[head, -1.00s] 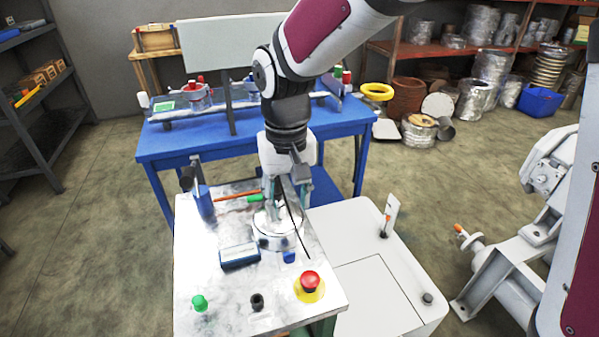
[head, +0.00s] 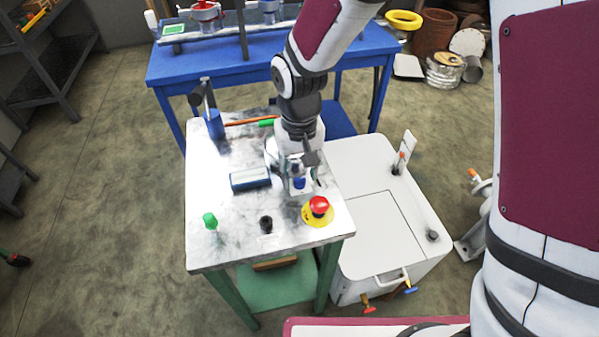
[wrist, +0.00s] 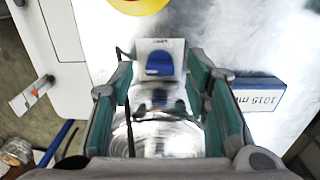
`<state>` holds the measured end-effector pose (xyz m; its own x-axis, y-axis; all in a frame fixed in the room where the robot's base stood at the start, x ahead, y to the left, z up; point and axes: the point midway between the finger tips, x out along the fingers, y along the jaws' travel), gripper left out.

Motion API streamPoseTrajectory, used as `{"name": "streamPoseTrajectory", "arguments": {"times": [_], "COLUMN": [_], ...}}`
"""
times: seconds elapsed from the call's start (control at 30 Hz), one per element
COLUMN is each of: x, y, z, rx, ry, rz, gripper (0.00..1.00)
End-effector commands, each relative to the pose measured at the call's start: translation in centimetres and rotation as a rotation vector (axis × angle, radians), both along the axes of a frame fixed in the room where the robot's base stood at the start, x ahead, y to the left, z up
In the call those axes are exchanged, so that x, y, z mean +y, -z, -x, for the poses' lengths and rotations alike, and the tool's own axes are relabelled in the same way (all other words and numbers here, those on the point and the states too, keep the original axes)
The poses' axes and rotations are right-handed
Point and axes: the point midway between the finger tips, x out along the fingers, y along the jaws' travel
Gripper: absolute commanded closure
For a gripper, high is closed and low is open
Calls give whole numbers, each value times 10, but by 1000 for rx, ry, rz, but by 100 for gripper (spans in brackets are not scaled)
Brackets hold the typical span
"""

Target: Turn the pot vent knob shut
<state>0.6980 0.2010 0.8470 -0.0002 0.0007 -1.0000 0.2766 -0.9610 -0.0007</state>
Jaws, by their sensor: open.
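The vent knob (wrist: 159,64) is blue with a rounded top and stands on a small white plate (wrist: 172,45) on the metal work table. In the head view the blue knob (head: 299,183) shows just under my gripper (head: 299,172). My gripper (wrist: 160,68) is open in the wrist view. Its green-padded fingers stand on either side of the knob's line, with a clear gap to each side and nothing held. The shiny round metal pot (wrist: 165,138) lies below the fingers in the wrist view. In the head view my arm hides most of it.
A red emergency button on a yellow base (head: 318,208) sits close at the right. A blue display box (head: 250,179) reading 1015 is left of the knob. A black knob (head: 266,224), a green button (head: 210,221) and a blue post (head: 214,124) stand on the table.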

Motion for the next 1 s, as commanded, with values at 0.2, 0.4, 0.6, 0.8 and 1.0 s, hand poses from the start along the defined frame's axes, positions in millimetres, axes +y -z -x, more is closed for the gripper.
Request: {"name": "streamPoseTrajectory", "arguments": {"times": [0.2, 0.4, 0.6, 0.8, 1.0], "x": [0, 0, 0, 0, 0], "y": [9, 9, 8, 8, 8], "z": [0, 0, 0, 0, 0], "rx": [0, 0, 0, 0, 0], "ry": [0, 0, 0, -3, -48], "rz": [0, 0, 0, 0, 0], "gripper": [57, 57, 100, 100, 100]}}
